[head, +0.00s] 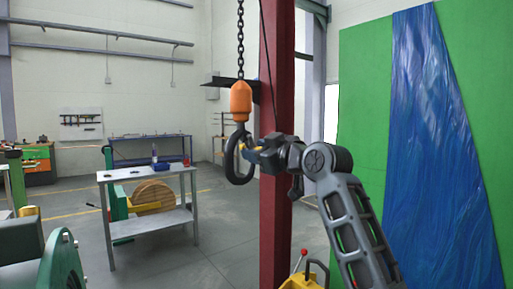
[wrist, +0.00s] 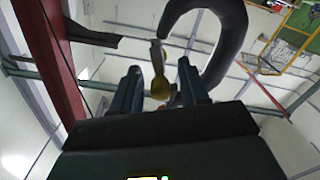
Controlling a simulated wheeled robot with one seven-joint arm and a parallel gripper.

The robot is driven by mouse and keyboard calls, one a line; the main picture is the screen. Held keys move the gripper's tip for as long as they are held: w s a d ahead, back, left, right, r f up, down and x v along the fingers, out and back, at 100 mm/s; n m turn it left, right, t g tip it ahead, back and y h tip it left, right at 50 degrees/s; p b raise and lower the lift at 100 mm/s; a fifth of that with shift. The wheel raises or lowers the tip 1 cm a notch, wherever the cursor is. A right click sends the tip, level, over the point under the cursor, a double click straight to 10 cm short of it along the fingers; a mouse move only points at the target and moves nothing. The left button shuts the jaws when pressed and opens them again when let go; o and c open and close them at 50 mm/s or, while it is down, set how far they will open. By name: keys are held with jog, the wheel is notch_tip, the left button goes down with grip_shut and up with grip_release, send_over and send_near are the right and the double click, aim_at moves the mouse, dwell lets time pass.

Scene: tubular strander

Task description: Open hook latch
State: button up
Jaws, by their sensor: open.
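A dark hook (head: 231,162) hangs below an orange block (head: 240,100) on a black chain (head: 240,40). In the wrist view the hook (wrist: 234,45) is a large dark curve at the upper right. Its brass-coloured latch (wrist: 160,86) shows near the hook's opening, between my two fingers in the picture. My gripper (head: 252,149) is at the right side of the hook in the head view. In the wrist view my gripper (wrist: 158,68) has its fingers apart, with a gap on each side of the latch. I cannot tell whether either finger touches it.
A red steel column (head: 275,215) stands just behind my gripper. A green panel with a blue sheet (head: 425,120) is at the right. A grey table (head: 148,174) stands at the left, with green machinery (head: 62,265) in front. The floor between table and column is clear.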

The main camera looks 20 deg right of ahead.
jog(key=shift+w+a, duration=0.1)
jog(key=shift+w, duration=0.2)
grip_shut()
